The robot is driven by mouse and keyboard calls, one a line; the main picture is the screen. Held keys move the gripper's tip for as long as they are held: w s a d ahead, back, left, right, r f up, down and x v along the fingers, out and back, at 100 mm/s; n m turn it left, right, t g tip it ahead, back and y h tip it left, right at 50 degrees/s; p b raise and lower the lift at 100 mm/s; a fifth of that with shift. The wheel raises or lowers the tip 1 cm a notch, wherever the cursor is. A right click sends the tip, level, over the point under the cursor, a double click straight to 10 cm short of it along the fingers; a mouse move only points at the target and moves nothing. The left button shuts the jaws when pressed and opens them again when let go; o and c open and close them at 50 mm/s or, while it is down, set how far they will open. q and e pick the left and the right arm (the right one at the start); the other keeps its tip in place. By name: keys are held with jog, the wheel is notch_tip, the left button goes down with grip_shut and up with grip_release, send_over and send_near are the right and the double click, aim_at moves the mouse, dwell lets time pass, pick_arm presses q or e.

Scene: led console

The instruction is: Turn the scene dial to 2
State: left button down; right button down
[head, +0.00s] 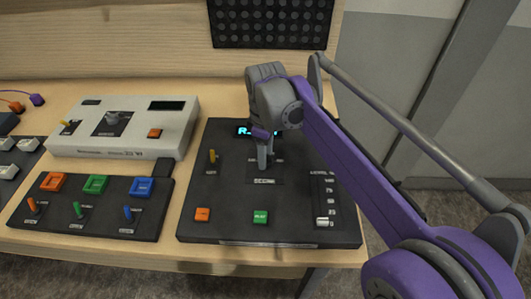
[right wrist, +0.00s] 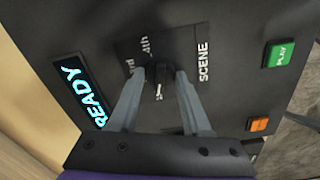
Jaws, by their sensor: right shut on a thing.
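The scene dial (right wrist: 159,73) is a small dark knob on a black console (head: 205,185), beside the printed word SCENE. My right gripper (right wrist: 155,82) has its two grey fingers closed around the knob, one on each side. In the head view the right gripper (head: 264,163) points down onto the dial and hides most of it. Part of the label ring shows, with "4th" and what looks like "rd" beside the knob; the dial's exact setting is hard to read. The lit display (right wrist: 83,92) reads READY in cyan. My left gripper is not in view.
To the left are a switch box (head: 95,222) and a white device (head: 175,122). A perforated dark panel (head: 270,22) stands behind.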

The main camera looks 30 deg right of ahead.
jog(key=m+p, duration=0.1)
jog(key=m, duration=0.3)
jog(key=shift+r+p, duration=0.1)
jog(key=shift+p, duration=0.25)
jog(key=m+p, duration=0.1)
jog(key=m, duration=0.4)
jog(key=shift+m, duration=0.4)
jog(key=shift+c, duration=1.8)
grip_release()
notch_tip(320, 180, up, 11)
jog(key=p, duration=0.1)
